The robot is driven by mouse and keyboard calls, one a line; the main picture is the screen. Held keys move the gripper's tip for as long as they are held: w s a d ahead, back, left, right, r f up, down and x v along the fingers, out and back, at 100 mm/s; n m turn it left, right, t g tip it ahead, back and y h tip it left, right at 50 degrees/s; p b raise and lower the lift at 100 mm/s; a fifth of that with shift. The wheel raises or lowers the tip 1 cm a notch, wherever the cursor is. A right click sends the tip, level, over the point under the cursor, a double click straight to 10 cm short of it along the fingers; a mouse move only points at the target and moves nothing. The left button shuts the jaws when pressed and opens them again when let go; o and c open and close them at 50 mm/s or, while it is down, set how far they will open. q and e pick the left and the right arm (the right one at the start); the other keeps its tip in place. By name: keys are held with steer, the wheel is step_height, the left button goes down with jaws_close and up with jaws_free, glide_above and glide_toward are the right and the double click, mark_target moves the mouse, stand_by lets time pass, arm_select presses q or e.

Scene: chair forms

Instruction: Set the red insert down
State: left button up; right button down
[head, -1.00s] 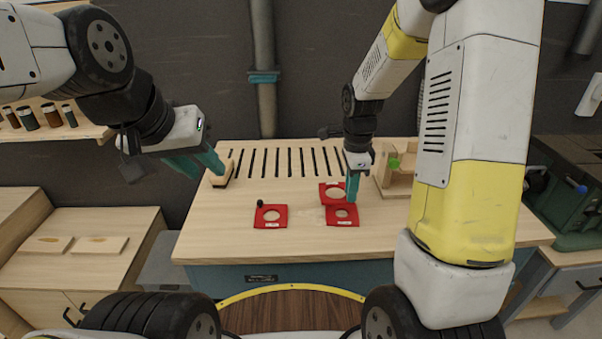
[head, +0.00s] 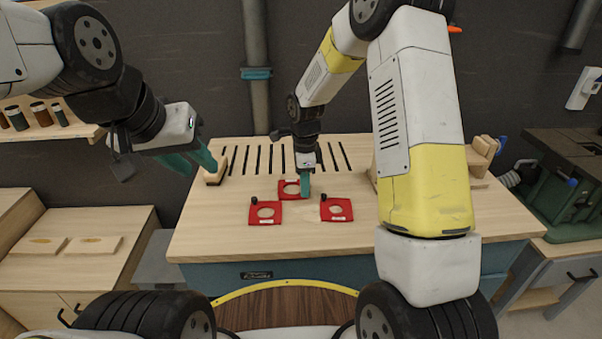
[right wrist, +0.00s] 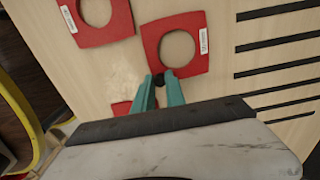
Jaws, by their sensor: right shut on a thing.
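A red insert with a round hole (head: 283,188) is at the back of the group on the wooden bench. My right gripper (right wrist: 160,83) is shut on its small black knob at one corner, and this insert (right wrist: 198,62) fills the upper middle of the right wrist view. I cannot tell whether it touches the bench or hangs just above it. A second red insert (head: 265,219) lies to the front left and a third (head: 337,216) to the front right, each with a black knob. My left gripper (head: 194,164) is open and empty, left of the inserts.
Dark slots (head: 270,160) run along the back of the bench. A wooden block (head: 216,175) stands near my left gripper. Wooden pieces (head: 481,160) stand at the right, partly behind my right arm. The bench front (head: 225,240) is clear.

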steer(key=shift+f, duration=0.1)
steer(key=c, duration=1.4)
jaws_free()
